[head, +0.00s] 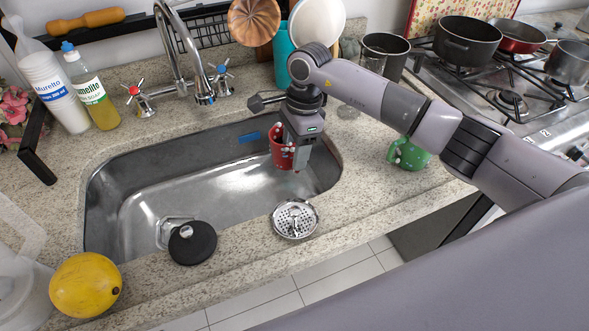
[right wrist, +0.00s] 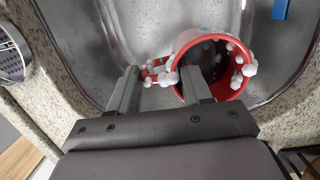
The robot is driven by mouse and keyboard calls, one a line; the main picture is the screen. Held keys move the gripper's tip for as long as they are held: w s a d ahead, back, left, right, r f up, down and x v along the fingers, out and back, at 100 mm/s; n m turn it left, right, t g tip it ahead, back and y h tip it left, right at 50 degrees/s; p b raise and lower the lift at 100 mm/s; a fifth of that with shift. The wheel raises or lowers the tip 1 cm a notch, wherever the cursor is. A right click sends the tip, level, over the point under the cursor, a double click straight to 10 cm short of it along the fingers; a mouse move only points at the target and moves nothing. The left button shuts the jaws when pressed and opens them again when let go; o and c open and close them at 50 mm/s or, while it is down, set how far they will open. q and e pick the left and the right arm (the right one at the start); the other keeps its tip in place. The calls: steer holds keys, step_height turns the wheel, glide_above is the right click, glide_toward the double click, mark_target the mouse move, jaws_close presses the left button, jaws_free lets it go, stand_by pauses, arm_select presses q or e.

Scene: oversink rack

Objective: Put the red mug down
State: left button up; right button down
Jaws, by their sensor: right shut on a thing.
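The red mug (head: 278,150) is at the right end of the steel sink (head: 160,195). My right gripper (head: 298,160) reaches down over the sink and is shut on the mug. In the right wrist view the mug (right wrist: 212,62) shows its open mouth, red rim and white knobby decorations. Its handle side lies between the fingers of the right gripper (right wrist: 160,82). I cannot tell whether the mug's base touches the sink floor. My left gripper is not in view.
A strainer (head: 295,219) and a black round stopper (head: 192,243) lie at the sink's front edge. A green mug (head: 408,154) stands on the counter to the right. The faucet (head: 180,60) and soap bottle (head: 92,88) are behind. A yellow fruit (head: 86,285) is front left.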

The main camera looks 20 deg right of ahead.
step_height(320, 180, down, 7)
steer(key=shift+r, duration=0.1)
steer(key=shift+f, duration=0.45)
steer(key=c, duration=0.9)
jaws_free()
steer(key=shift+f, duration=0.2)
steer(key=o, duration=0.4)
steer(key=shift+r, duration=0.15)
